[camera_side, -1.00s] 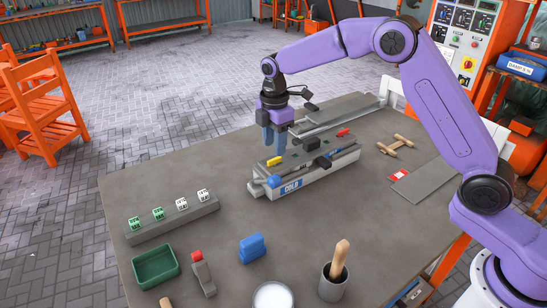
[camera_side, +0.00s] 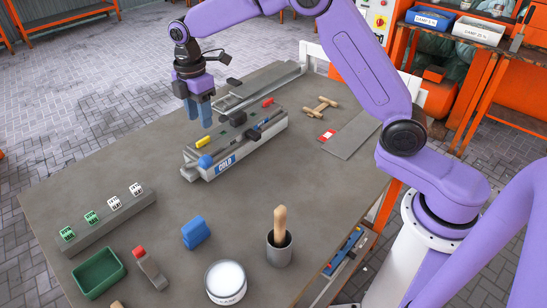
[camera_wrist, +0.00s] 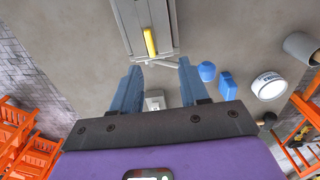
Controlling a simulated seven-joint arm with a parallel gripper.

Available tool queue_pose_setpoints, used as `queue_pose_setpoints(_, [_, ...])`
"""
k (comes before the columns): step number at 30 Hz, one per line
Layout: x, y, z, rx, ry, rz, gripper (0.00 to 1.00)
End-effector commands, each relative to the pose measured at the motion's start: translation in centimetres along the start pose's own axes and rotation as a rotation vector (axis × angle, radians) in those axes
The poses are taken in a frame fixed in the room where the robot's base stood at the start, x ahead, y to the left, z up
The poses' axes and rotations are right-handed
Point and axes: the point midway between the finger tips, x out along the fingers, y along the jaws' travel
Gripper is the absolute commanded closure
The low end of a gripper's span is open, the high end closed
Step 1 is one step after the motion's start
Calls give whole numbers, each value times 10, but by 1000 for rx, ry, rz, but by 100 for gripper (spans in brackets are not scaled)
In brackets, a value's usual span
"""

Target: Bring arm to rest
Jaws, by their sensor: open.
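My gripper (camera_side: 199,112) hangs in the air above the workbench, just behind the long grey mould (camera_side: 236,150) marked COLD. Its two blue fingers are apart, and in the wrist view the gap between them (camera_wrist: 159,68) holds nothing. The fingers look clear of the mould. In the wrist view the yellow handle (camera_wrist: 150,42) lies beyond the fingertips.
A rail with several green and white blocks (camera_side: 90,217), a green tray (camera_side: 99,272), a blue block (camera_side: 196,232), a white tub (camera_side: 225,282) and a grey cup with a wooden handle (camera_side: 280,247) stand on the front of the workbench (camera_side: 160,180). Bare bench lies between.

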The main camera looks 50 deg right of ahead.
Motion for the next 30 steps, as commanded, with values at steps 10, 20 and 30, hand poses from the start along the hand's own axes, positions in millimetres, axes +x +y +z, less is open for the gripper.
queue_pose_setpoints(10, [-31,-108,-13,132,7,8,56])
queue_pose_setpoints(20, [-42,-225,10,268,16,11,56])
queue_pose_setpoints(30, [-32,-339,64,406,26,9,56])
